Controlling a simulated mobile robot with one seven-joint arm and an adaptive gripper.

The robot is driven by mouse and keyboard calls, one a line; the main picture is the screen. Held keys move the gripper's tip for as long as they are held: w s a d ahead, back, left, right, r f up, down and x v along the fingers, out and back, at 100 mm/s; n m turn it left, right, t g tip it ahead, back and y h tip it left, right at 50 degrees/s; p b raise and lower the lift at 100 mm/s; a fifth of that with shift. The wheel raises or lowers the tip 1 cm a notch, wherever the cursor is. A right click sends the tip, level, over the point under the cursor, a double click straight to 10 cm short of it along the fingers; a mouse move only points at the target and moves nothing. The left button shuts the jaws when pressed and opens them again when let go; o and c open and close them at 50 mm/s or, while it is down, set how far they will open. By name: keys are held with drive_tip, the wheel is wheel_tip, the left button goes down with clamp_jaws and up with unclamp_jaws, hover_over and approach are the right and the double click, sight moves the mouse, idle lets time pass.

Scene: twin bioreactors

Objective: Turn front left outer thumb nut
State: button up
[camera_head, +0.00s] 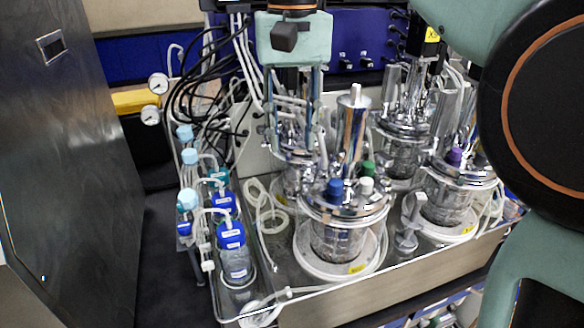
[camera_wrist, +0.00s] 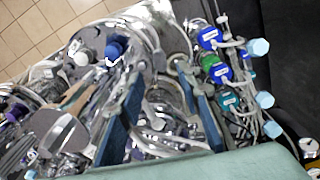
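The front left vessel (camera_head: 338,240) stands on a round white base, with a shiny metal lid (camera_head: 345,212). The lid carries a blue cap (camera_head: 335,188), a white cap (camera_head: 366,185), a green cap (camera_head: 368,168) and a tall metal cylinder (camera_head: 354,125). I cannot make out its outer thumb nut among the fittings. My gripper (camera_head: 293,145) points down behind and left of the cylinder, above the rear left vessel's fittings. In the wrist view, my gripper (camera_wrist: 160,75) has its two blue fingers wide apart. I see nothing held between them. The blue cap (camera_wrist: 114,48) shows beyond the left finger.
Bottles with blue caps (camera_head: 231,235) and loose tubing line the tray's left side. Right-hand vessels (camera_head: 447,205) stand close by. Black cables (camera_head: 205,90) hang behind. A dark cabinet (camera_head: 70,150) stands at the left. The vessel tops are crowded with metal fittings.

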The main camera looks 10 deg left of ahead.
sight(292, 175)
wheel_tip(292, 175, down, 7)
drive_tip(key=shift+b, duration=0.3)
drive_tip(key=shift+c, duration=0.4)
clamp_jaws()
